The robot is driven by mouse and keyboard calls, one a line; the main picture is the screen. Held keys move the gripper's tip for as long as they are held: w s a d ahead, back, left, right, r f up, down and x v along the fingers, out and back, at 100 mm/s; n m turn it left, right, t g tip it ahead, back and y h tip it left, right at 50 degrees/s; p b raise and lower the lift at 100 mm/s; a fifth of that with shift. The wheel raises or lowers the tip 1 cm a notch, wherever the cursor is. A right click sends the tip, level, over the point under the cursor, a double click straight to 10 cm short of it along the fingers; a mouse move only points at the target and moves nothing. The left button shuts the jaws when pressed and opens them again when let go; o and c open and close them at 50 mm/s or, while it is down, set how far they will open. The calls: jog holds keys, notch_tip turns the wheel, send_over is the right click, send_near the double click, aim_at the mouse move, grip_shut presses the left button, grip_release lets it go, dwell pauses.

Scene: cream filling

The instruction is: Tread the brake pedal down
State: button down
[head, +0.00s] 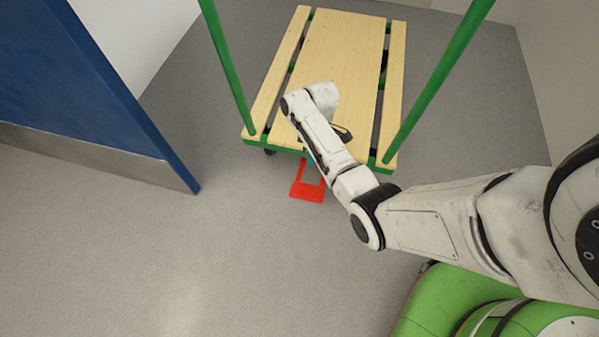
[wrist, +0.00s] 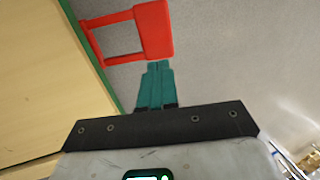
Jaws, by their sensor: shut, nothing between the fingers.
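The red brake pedal (head: 308,189) juts out low from the near end of the trolley, just above the grey floor. Its frame and flat tread plate also show in the wrist view (wrist: 155,31), at the top. My gripper (wrist: 158,66) has its teal fingers together with nothing between them. In the wrist view the fingertips appear just below the pedal's tread plate; I cannot tell whether they touch it. In the head view my gripper (head: 312,160) is mostly hidden behind my arm, by the trolley's near edge and the pedal.
The trolley has a wooden deck (head: 335,50) and green upright posts (head: 228,65) on both sides of my arm. A blue door panel (head: 80,85) stands at the left. The grey floor (head: 150,260) in front is clear.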

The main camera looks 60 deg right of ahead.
aim_at(308, 194)
jog(key=b+x, duration=0.7)
jog(key=x, duration=0.6)
jog(key=shift+s+f, duration=0.1)
jog(key=shift+f, duration=0.3)
jog(key=shift+a, duration=0.1)
jog(key=shift+s+a+f+h+p, duration=0.25)
jog(key=shift+a+f+h+p, duration=0.15)
jog(key=shift+f+h, duration=0.3)
jog(key=f+h, duration=0.1)
jog(key=f, duration=0.1)
jog(key=f+t+h+b, duration=0.1)
jog(key=f, duration=0.1)
jog(key=a+f+h, duration=0.1)
jog(key=shift+s+a+f+t+h, duration=0.1)
jog(key=shift+s+f+t+h, duration=0.05)
jog(key=shift+f+t+h, duration=0.2)
jog(key=shift+f+b, duration=0.45)
jog(key=shift+f, duration=0.1)
jog(key=shift+a+f, duration=0.1)
jog(key=shift+f, duration=0.05)
